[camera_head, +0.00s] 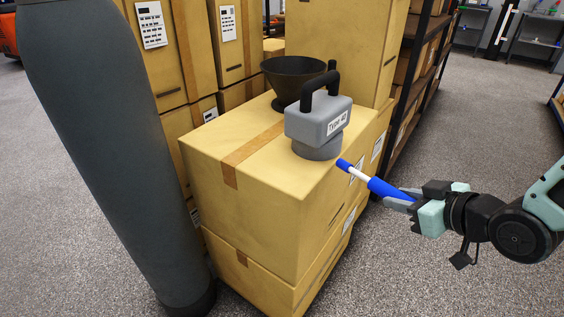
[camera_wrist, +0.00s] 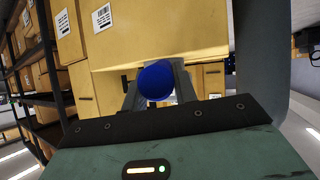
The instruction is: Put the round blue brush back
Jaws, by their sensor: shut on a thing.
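The round blue brush (camera_head: 384,188) has a blue handle, a white middle and a blue tip. My gripper (camera_head: 408,203) is shut on its handle and holds it in the air, tilted, with the tip up and to the left in the head view. The tip shows in front of the right side of the upper cardboard box (camera_head: 215,152); I cannot tell whether it touches. In the wrist view, the brush's round blue end (camera_wrist: 155,81) sits between the two grey fingers, and the rest of it is hidden.
On the box stand a grey block with a black handle and a "Type 42" label (camera_head: 318,122) and a dark funnel (camera_head: 291,78). More stacked boxes (camera_head: 343,40) rise behind, with a dark shelf rack (camera_head: 412,80) at right. Grey floor is open at front right.

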